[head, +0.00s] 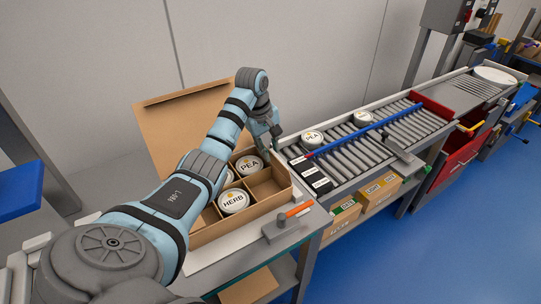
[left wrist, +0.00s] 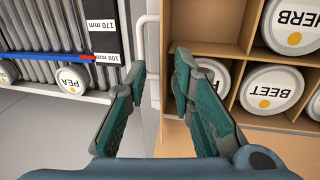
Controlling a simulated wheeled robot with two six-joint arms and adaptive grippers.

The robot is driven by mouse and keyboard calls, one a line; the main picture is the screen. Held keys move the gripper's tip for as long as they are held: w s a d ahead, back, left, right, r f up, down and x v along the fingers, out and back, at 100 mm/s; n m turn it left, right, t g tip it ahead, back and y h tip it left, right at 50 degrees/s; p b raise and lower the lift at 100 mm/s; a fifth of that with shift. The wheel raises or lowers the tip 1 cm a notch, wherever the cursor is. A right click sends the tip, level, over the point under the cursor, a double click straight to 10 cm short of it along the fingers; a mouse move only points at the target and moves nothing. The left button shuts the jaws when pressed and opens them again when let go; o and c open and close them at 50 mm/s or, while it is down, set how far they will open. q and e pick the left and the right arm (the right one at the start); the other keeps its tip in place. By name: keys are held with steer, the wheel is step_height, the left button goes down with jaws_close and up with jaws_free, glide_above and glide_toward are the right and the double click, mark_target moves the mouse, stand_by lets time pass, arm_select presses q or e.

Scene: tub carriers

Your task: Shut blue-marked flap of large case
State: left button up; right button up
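The large case (head: 232,232) is an open brown cardboard box with dividers, on the bench at the near left. A large flap (head: 185,110) stands up and leans back along its far side. I see no blue mark on the case in either view. Tubs in its compartments include a PEA tub (head: 249,165) and a HERB tub (head: 233,200). My left gripper (head: 267,142) is over the case's far right corner. In the left wrist view the left gripper (left wrist: 158,72) has its fingers apart with nothing between them, beside the case wall (left wrist: 208,22). My right gripper is not in view.
A roller conveyor (head: 365,150) with a blue bar (head: 365,129) and tubs runs right of the case. A grey tool with an orange part (head: 298,211) lies by the case's front right corner. Labelled cartons (head: 383,188) sit on the shelf below.

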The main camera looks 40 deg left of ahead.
mark_target(273, 164)
arm_select(q)
steer(key=shift+x, duration=1)
steer(key=shift+s+a+r, duration=0.1)
steer(key=shift+s+r, duration=0.05)
steer(key=shift+s, duration=0.05)
steer(key=shift+w, duration=0.1)
jaws_close()
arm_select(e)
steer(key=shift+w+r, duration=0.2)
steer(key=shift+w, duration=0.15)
